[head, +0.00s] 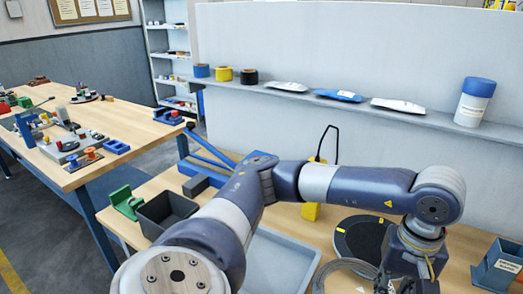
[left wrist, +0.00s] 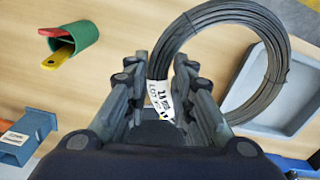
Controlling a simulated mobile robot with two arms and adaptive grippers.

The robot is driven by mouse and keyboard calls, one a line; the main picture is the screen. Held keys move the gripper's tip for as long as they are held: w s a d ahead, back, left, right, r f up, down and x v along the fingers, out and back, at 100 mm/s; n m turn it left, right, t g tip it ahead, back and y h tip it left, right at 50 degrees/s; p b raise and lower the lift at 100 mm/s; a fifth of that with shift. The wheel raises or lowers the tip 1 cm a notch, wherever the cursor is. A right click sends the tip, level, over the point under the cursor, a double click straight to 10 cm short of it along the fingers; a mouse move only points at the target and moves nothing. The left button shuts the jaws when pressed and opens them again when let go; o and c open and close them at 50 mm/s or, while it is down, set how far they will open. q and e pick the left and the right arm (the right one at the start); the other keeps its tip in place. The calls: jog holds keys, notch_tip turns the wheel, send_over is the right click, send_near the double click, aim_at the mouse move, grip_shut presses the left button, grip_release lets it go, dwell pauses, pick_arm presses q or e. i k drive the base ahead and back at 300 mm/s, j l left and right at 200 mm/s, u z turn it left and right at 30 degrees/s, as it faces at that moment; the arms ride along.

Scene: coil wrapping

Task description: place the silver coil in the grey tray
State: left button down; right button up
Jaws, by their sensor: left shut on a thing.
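The silver coil (head: 340,264) is a ring of thin grey wire at the bottom of the head view. The left wrist view shows its loops (left wrist: 213,15) and a white paper tag (left wrist: 160,98). My left gripper (left wrist: 161,75) is shut on the coil at its near edge, by the tag. In the head view this gripper (head: 398,284) is partly cut off by the bottom edge. The grey tray (head: 283,250) is left of the coil, partly hidden by my arm. In the wrist view the coil overlaps the edge of the tray (left wrist: 265,108); its height is unclear. My right gripper is not in view.
A black round disc (head: 358,240) lies behind the coil. A blue box (head: 497,265) stands at the right. A dark bin (head: 165,215) and green holder (head: 127,202) are at the left. The wrist view shows a green cup (left wrist: 82,40). A shelf (head: 400,115) runs behind.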

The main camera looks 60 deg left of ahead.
aim_at(253, 264)
jog(key=k+j+u, duration=0.15)
jog(key=j+u, duration=0.2)
jog(key=k+j+u, duration=0.1)
jog(key=j+u, duration=0.25)
jog(key=k+j+u, duration=0.1)
jog(key=j+u, duration=0.25)
jog(key=j, duration=0.05)
